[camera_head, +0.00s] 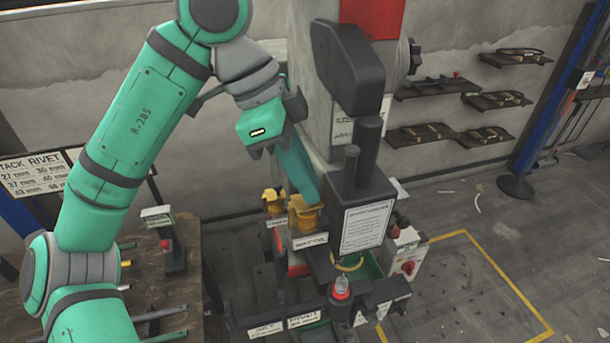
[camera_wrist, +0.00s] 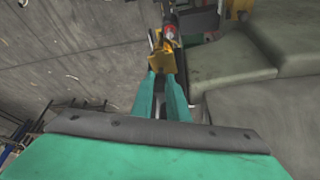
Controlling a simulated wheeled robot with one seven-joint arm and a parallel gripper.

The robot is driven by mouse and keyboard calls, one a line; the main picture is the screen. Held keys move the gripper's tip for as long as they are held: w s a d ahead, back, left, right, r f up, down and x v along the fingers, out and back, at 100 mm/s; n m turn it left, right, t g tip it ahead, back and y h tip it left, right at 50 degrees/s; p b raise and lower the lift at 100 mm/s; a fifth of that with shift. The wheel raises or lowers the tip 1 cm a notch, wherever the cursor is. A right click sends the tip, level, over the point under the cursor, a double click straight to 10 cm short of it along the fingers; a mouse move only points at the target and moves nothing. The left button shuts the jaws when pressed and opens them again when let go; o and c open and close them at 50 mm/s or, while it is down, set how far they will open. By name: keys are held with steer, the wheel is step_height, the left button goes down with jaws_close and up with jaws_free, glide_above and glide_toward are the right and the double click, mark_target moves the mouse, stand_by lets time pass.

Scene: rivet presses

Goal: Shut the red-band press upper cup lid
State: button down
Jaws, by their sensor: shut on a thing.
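The press (camera_head: 310,80) with a red band (camera_head: 372,16) stands in the middle of the head view. Two yellow cups are on its left side: a rear one (camera_head: 274,203) and a nearer one (camera_head: 303,219). My gripper (camera_head: 309,196) points down at the nearer cup. In the wrist view my gripper (camera_wrist: 163,78) is shut at a yellow piece (camera_wrist: 158,62), seemingly the cup's lid. The fingers partly hide it, and I cannot tell the lid's angle.
A black press head (camera_head: 347,70) and a labelled box (camera_head: 367,228) stand close right of my gripper. A table (camera_head: 185,265) with tools is at lower left. Wall shelves (camera_head: 435,134) are at right.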

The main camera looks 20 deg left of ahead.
steer(key=shift+s+d+m, duration=0.1)
steer(key=shift+m, duration=0.4)
steer(key=c, duration=1.7)
jaws_free()
steer(key=v, duration=1)
steer(key=shift+r, duration=0.4)
